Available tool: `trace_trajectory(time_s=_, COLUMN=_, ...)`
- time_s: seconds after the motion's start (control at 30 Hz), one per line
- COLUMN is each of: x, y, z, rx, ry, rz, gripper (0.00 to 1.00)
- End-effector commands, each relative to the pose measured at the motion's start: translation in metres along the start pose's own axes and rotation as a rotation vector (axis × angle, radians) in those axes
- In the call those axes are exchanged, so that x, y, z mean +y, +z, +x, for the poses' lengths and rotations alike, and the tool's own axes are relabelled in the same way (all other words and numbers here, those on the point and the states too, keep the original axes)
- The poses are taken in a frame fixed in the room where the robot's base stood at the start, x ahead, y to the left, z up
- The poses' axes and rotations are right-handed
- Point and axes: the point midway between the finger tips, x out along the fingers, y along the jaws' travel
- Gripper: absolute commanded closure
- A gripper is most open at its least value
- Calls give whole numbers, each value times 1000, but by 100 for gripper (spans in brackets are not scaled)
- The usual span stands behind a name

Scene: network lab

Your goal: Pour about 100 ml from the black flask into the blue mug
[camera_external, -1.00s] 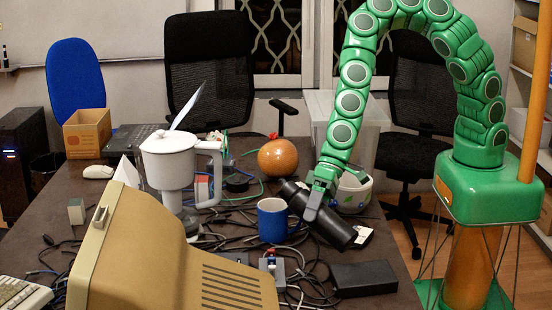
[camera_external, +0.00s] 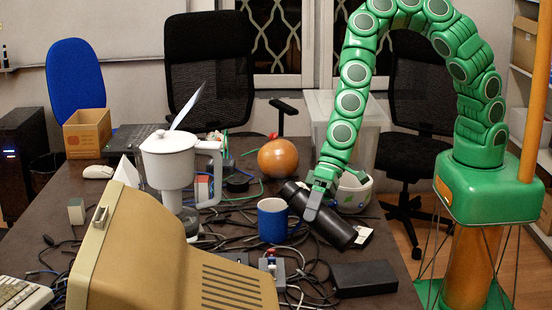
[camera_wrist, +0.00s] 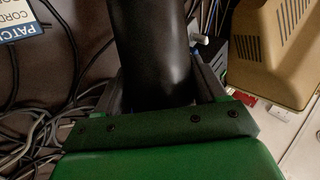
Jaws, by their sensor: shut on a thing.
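The black flask (camera_external: 334,226) is held tilted in my gripper (camera_external: 314,203), which is shut around its body. Its upper-left end is close to the rim of the blue mug (camera_external: 272,220), slightly above it. The flask's other end points down to the right. The mug stands upright on the table, with its handle to the right. Its inside is mostly hidden, and I see no stream of liquid. In the wrist view the flask (camera_wrist: 150,45) runs between the fingers; the mug cannot be made out there.
A white bowl (camera_external: 352,192) and an orange round vase (camera_external: 278,158) stand behind. A white blender (camera_external: 170,165) and a beige monitor (camera_external: 165,255) are at left.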

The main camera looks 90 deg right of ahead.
Motion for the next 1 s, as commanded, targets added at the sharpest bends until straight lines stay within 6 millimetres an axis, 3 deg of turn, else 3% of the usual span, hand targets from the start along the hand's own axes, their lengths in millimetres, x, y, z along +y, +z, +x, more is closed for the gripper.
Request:
trace_trajectory(time_s=0.63, x=0, y=0, z=0, rx=4, ry=1, rz=-4, gripper=86)
trace_trajectory(time_s=1.0, x=6, y=-3, z=4, rx=89, ry=35, rz=-85, gripper=86)
